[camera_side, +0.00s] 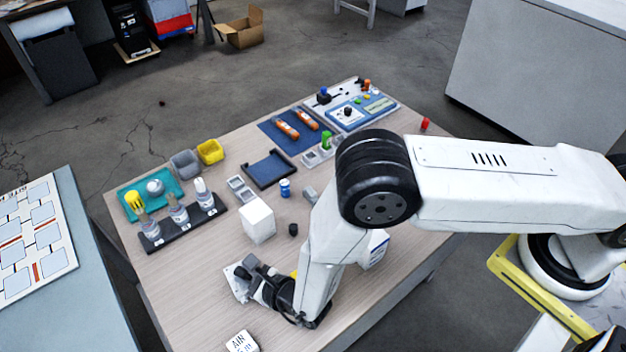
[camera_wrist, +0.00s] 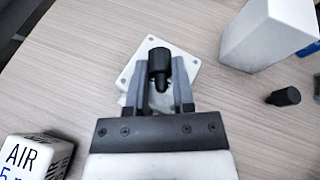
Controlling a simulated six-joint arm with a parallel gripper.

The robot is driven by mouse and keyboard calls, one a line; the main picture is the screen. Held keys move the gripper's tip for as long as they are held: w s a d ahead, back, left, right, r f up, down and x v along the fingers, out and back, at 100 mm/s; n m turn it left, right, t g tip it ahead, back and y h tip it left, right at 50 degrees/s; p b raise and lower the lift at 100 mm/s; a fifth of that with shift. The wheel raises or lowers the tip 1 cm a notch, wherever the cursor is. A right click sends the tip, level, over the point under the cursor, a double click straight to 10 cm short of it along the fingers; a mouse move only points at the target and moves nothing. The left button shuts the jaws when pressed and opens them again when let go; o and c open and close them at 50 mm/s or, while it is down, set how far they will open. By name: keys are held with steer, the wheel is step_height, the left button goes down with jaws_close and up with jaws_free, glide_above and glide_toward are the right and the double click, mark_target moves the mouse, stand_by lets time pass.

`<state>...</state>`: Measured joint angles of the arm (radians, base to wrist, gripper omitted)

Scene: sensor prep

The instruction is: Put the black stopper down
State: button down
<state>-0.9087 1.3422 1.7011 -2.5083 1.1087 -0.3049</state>
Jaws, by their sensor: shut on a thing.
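In the wrist view a black stopper (camera_wrist: 159,63) with a wide head and a narrower tip is held between the two grey fingers of my gripper (camera_wrist: 161,80). It overlaps a white square plate (camera_wrist: 182,54) with corner holes on the table; I cannot tell whether the stopper touches the plate. In the side view my gripper (camera_side: 246,273) is low over the same plate (camera_side: 236,289) near the table's front left, and the held stopper is hard to make out there. A second black stopper-like piece (camera_wrist: 283,96) lies on the bare table to the right; the side view shows it too (camera_side: 293,229).
A white block (camera_side: 258,220) stands behind my gripper. A box marked AIR (camera_wrist: 38,158) is close at the lower left of the wrist view. A dark rack with bottles (camera_side: 183,222) stands at the left. Bare wood (camera_side: 190,275) lies left of the plate.

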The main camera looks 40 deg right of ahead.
steer(key=c, duration=0.7)
jaws_free()
steer(key=shift+c, duration=0.2)
steer(key=shift+r, duration=0.1)
steer(key=shift+v, duration=3.8)
